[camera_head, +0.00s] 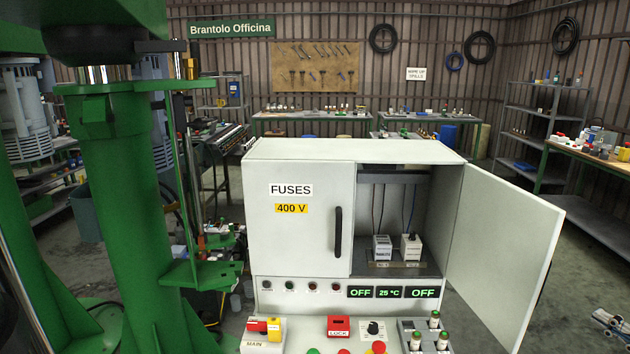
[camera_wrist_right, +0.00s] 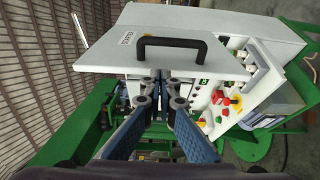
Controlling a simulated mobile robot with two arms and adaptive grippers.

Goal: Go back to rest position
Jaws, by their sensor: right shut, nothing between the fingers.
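My right gripper (camera_head: 610,322) shows at the lower right edge in the head view, right of the cabinet's open door (camera_head: 506,240) and apart from it. In the right wrist view its fingers (camera_wrist_right: 161,88) are shut with nothing between them. Beyond the fingertips there is a white panel (camera_wrist_right: 100,55) with a black handle. My left gripper is not in view. The white fuse cabinet (camera_head: 298,225) stands in the middle, its left door closed and its right door swung open. Two white blocks (camera_head: 382,247) (camera_head: 411,247) stand inside.
In front of the cabinet are a red LOCK block (camera_head: 339,326), a MAIN switch (camera_head: 262,333), a rotary knob and a holder with several green-topped cylinders (camera_head: 435,320). A green machine column (camera_head: 130,210) fills the left. Floor shows right of the open door.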

